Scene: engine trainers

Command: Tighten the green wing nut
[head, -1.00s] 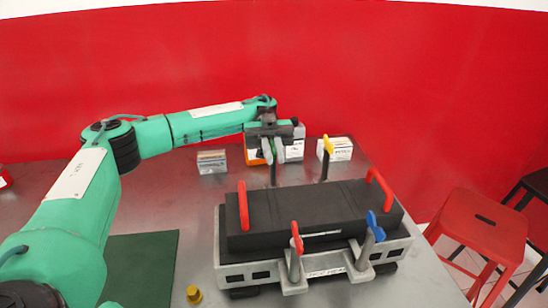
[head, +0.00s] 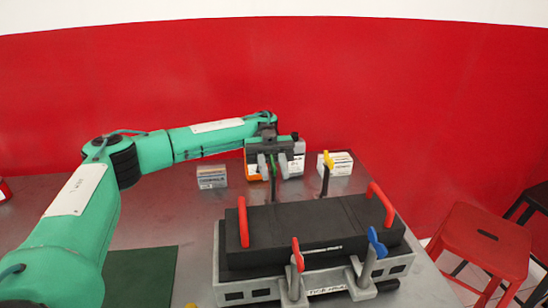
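The black engine trainer block (head: 310,232) sits in a grey frame (head: 250,287) on the table. My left gripper (head: 273,166) points down over the block's back left corner. Its two grey fingers stand apart, one on each side of the green wing nut (head: 273,168), on a dark stud. Most of the nut is hidden, and contact with the fingers cannot be made out. A yellow wing nut (head: 328,160) tops the back right stud. A red one (head: 297,254) and a blue one (head: 377,243) are at the front. My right gripper is out of view.
Two red handles (head: 243,221) (head: 381,204) rise from the block. Small boxes (head: 211,176) (head: 341,164) stand behind it, with an orange and grey one behind my gripper. A green mat (head: 142,278) lies at left. A red stool (head: 485,240) stands at right.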

